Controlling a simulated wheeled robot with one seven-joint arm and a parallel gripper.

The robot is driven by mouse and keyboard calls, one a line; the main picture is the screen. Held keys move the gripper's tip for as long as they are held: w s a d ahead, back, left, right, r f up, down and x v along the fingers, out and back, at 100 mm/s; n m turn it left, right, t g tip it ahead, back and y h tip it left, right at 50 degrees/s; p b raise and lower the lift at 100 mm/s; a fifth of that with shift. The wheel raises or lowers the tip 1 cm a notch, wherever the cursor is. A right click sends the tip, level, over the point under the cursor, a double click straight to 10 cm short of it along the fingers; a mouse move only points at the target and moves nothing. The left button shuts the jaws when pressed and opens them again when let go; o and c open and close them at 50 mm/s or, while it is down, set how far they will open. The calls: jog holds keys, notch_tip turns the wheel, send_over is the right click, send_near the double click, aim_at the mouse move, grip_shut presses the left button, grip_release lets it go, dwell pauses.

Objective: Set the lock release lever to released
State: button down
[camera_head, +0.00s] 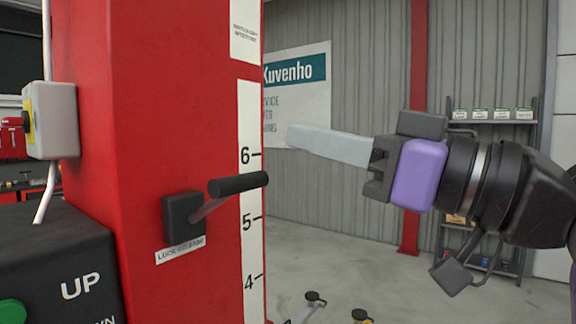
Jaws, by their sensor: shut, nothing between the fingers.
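The lock release lever (238,184) has a dark cylindrical handle on a metal rod. The rod slopes up to the right from a black square mount (183,218) on the red post (165,110). A label (180,250) reading "LOCK RELEASE" sits below the mount. My gripper (292,136) is at the right of the post, above and to the right of the handle. Its pale fingers are shut, point left and appear apart from the lever. Nothing shows between the fingers.
A dark control box (60,262) marked "UP" with a green button stands at lower left. A grey switch box (52,120) is on the post's left. Shelves (490,125) stand behind my arm. Dark-capped items (313,299) are low at the bottom. Open floor lies right of the post.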

jog(key=shift+w+f+h, duration=0.1)
jog(key=shift+f+h, duration=0.2)
jog(key=shift+f, duration=0.25)
jog(key=p+x, duration=0.3)
jog(key=x, duration=0.6)
jog(key=shift+a+f+p, duration=0.2)
jog(key=shift+f+p, duration=0.15)
jog(key=shift+f, duration=1.6)
jog(key=shift+f, duration=0.1)
